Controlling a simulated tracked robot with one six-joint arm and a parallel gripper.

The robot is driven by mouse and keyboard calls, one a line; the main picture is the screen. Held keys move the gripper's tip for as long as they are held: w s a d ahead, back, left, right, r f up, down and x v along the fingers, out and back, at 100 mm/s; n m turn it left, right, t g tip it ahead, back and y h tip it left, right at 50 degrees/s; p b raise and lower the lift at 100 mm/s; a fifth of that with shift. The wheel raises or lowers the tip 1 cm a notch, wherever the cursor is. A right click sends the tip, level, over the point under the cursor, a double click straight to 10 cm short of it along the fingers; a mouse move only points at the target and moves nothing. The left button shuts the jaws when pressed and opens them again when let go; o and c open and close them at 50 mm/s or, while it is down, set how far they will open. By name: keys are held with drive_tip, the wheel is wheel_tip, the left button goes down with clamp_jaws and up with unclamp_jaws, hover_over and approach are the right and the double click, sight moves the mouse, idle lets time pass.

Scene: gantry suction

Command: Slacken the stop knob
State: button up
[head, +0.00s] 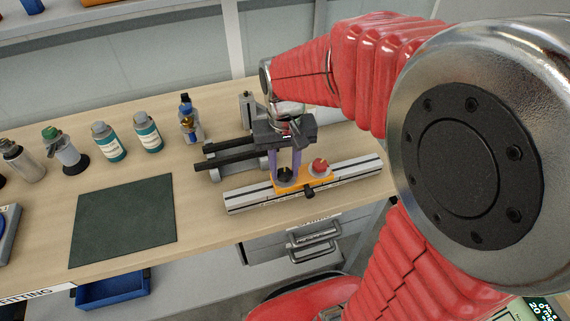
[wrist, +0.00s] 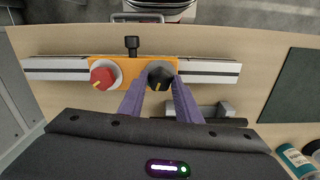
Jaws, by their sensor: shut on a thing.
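An orange stop block (head: 301,182) sits on a silver rail (head: 347,174); it also shows in the wrist view (wrist: 134,64). On it are a black round knob (wrist: 160,72) with a yellow pointer mark and a red round knob (wrist: 104,72) with a pale collar. A small black stem with a head (wrist: 132,43) sticks out from the block's edge. My gripper (head: 285,173), with purple fingers, points down and is shut on the black knob, one finger on each side. The fingers hide part of that knob. The red knob (head: 320,165) stands free beside them.
Black bars on a grey fixture (head: 228,157) lie behind the rail. Several bottles, one with a teal label (head: 148,137), stand to the left. A dark green mat (head: 124,221) lies on the bench. Drawers (head: 295,241) sit below its front edge.

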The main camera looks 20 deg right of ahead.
drive_tip(key=shift+c, duration=1.4)
drive_tip(key=shift+d, duration=0.2)
drive_tip(key=shift+c, duration=0.7)
drive_tip(key=shift+a, duration=0.1)
drive_tip(key=shift+n, duration=3.3)
drive_tip(key=o, duration=1.1)
drive_tip(key=shift+c, duration=0.2)
